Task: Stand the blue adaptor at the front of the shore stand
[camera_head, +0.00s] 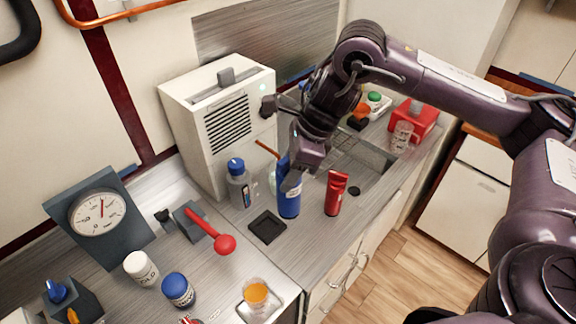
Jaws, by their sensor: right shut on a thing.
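My right gripper (292,178) is shut on the upper part of a tall blue cylinder (289,203), which is upright at the sink's near-left side. Its fingers hide part of the cylinder, and I cannot tell whether its base touches the counter. A small blue piece (57,291), which looks like the blue adaptor, sits on a dark grey block at the lower left, with an orange piece beside it. This block (86,302) may be the shore stand; I cannot tell for sure. My left gripper is not in view.
A red tube (335,194) and a blue-capped grey bottle (240,185) flank the cylinder. A black square pad (267,227) lies in front.

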